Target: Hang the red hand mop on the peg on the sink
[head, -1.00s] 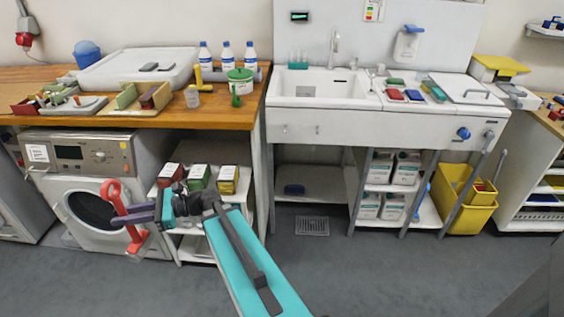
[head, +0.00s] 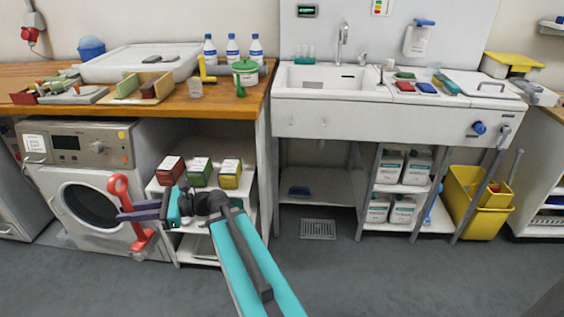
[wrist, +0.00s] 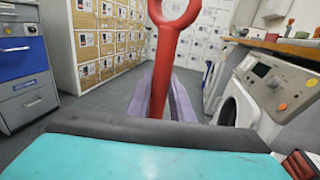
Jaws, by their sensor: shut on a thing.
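The red hand mop (head: 142,246) hangs upright in my gripper (head: 146,209), in front of the washing machine in the head view. Its ring end is at the top and its wider end at the bottom. The purple fingers are shut on its shaft. In the wrist view the mop (wrist: 164,48) rises between the fingers (wrist: 164,95), and its lower end is hidden. The white sink (head: 355,118) stands well to the right of my gripper. Its front panel carries a blue knob (head: 479,128); small pale details on its left front are too faint to identify as a peg.
The washing machine (head: 72,165) and a low shelf with several boxes (head: 199,171) are close behind my gripper. A wooden counter (head: 215,108) with bottles is above. Yellow bins (head: 470,200) stand under the sink's right end. The grey floor before the sink is clear.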

